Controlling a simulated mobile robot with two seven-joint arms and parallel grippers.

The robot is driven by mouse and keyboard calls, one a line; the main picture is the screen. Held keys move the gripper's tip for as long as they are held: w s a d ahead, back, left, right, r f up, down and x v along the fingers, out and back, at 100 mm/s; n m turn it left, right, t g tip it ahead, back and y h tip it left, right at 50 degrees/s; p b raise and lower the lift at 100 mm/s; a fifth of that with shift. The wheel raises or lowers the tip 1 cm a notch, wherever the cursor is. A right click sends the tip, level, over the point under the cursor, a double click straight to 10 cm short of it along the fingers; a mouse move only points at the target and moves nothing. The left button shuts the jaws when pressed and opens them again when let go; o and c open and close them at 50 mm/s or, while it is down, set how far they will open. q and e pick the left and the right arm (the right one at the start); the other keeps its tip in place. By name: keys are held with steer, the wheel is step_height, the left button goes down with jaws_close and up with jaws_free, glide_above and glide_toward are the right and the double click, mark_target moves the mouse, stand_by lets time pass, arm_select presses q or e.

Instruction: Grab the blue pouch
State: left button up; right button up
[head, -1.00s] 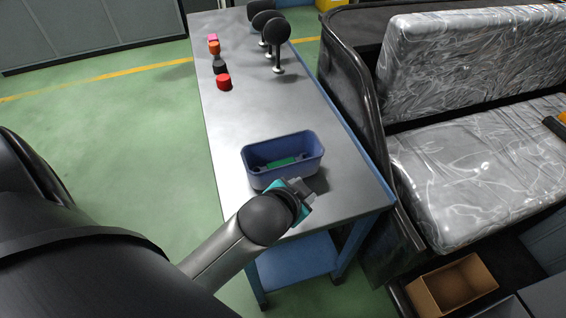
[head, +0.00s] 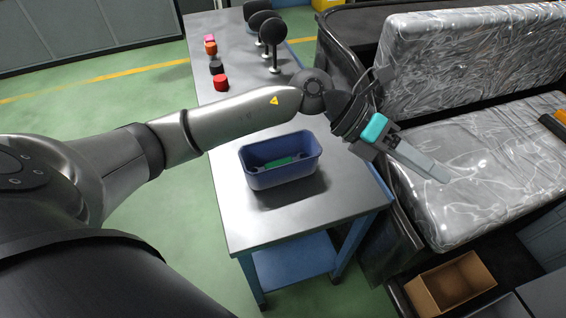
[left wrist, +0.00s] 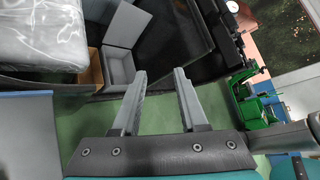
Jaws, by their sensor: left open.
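A blue open-topped container (head: 280,175) with something green inside stands upright on the grey table (head: 270,222) in the head view. It is the only thing on the tabletop that could be the blue pouch; I see no soft pouch. My left gripper (head: 436,172) is up to the right of the container, past the table's right edge and in front of the wrapped seat. Its two fingers are apart and empty in the left wrist view (left wrist: 160,74). The container does not show clearly in the left wrist view. My right gripper is not in view.
Red (head: 221,83), black (head: 216,66) and orange (head: 210,47) small items and several dark round-headed stands (head: 273,31) are at the table's far end. A plastic-wrapped seat (head: 490,165) stands at the right. A brown open box (head: 450,283) sits at the lower right.

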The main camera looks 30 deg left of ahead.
arm_select(q)
steer(key=w+a+f+m+g+y, duration=0.1)
steer(key=a+f+y, duration=0.2)
steer(key=a+y, duration=0.7)
steer(key=w+a+f+y, duration=0.2)
steer(key=a+f+y, duration=0.15)
steer(key=a, duration=1.25)
step_height(320, 180, down, 9)
steer(key=shift+r+b, duration=0.1)
steer(key=shift+b, duration=0.55)
glide_above(287, 180)
step_height(287, 180, down, 4)
steer(key=shift+s+f+b, duration=0.1)
steer(key=shift+f+b, duration=0.15)
steer(key=shift+b, duration=0.05)
steer(key=shift+f, duration=0.35)
jaws_close()
steer(key=shift+s+g, duration=0.1)
steer(key=shift+g, duration=0.2)
